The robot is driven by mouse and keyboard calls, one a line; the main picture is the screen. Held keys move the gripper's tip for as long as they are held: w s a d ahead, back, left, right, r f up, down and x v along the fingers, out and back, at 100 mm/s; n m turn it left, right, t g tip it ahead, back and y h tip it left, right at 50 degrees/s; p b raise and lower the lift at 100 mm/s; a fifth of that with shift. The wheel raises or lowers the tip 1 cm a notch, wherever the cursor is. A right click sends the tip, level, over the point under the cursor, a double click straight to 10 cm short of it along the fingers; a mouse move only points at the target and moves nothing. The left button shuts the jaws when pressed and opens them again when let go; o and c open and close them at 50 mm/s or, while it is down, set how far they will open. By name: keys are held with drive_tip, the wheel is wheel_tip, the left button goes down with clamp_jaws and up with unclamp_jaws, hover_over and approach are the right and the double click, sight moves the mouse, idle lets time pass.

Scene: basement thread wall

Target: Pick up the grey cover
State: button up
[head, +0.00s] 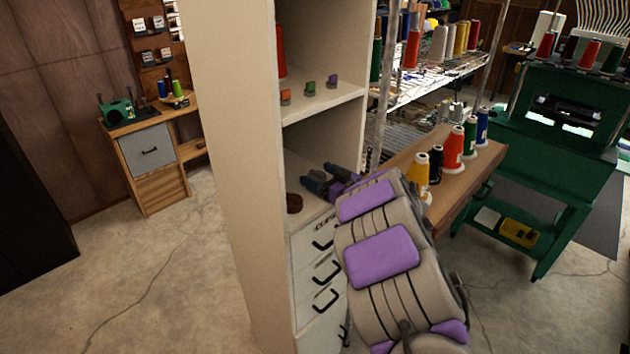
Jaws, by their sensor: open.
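I cannot make out a grey cover for certain in the head view. My gripper (319,180), dark with purple parts behind it, is at the lower open compartment of the tall cream cabinet (237,180). Its jaws are open, and I see nothing between them. My own arm hides the right part of that compartment and what may lie there. A small brown round thing (294,203) lies on the compartment floor, just left of and in front of the gripper, apart from it.
Small coloured spools (309,88) stand on the shelf above. Drawers with black handles (325,270) are below. A wooden board (470,178) with several thread cones is to the right, close to my arm. A green machine stand (550,150) is farther right. Floor at left is clear.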

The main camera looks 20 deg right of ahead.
drive_tip(key=shift+d, duration=0.45)
drive_tip(key=shift+a+r, duration=0.1)
drive_tip(key=shift+a, duration=0.6)
drive_tip(key=c, duration=0.7)
drive_tip(key=shift+d, duration=0.1)
drive_tip(key=c, duration=0.3)
drive_tip(key=shift+d, duration=0.3)
drive_tip(key=shift+c, duration=0.5)
